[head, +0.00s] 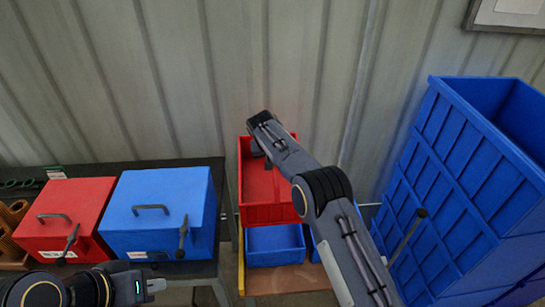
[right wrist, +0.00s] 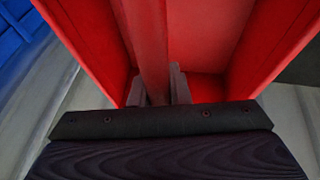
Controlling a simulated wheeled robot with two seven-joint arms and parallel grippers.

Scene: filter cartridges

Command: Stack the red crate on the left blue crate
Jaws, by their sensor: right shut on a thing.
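The red crate (head: 268,213) is upright and open-topped in the middle of the head view. It appears over the left blue crate (head: 276,245), whose front and part of the inside show below it; I cannot tell whether they touch. My right gripper (right wrist: 160,88) is shut on a red wall or bar of the red crate (right wrist: 205,40) in the right wrist view. In the head view my right arm reaches across the crate and hides part of it. My left gripper (head: 140,286) is low at the left, away from the crates; its fingers are not clear.
Another blue crate (head: 317,246) is mostly hidden behind my right arm. Tall blue crates (head: 450,190) stand at the right. A red box (head: 65,215) and a blue box (head: 160,212) with handles sit on the dark bench (head: 190,162) at the left. A corrugated wall (head: 150,80) is behind.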

